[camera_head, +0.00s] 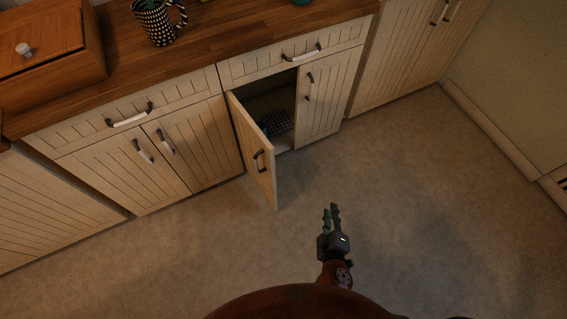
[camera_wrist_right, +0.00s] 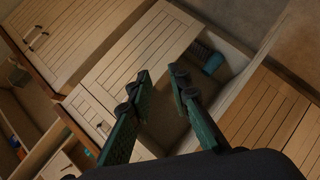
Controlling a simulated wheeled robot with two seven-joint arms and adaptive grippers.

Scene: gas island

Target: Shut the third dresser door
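The third dresser door (camera_head: 252,150), a cream slatted door with a dark and white handle, stands swung out from its cabinet in the head view. The cabinet inside (camera_head: 266,103) is exposed, with a dark checked item in it. My right gripper (camera_head: 333,208) is above the floor, right of the door's free edge and apart from it. In the right wrist view, its two green fingers (camera_wrist_right: 160,72) are apart with nothing between them. A slatted panel (camera_wrist_right: 268,115) lies to their right; I cannot tell which door it is. My left gripper is not in view.
The neighbouring door (camera_head: 323,98) on the right and the doors (camera_head: 125,178) on the left are shut. A wooden counter (camera_head: 220,42) above holds a checked jug (camera_head: 157,22) and a wooden box (camera_head: 45,55). Floor (camera_head: 440,210) to the right is clear.

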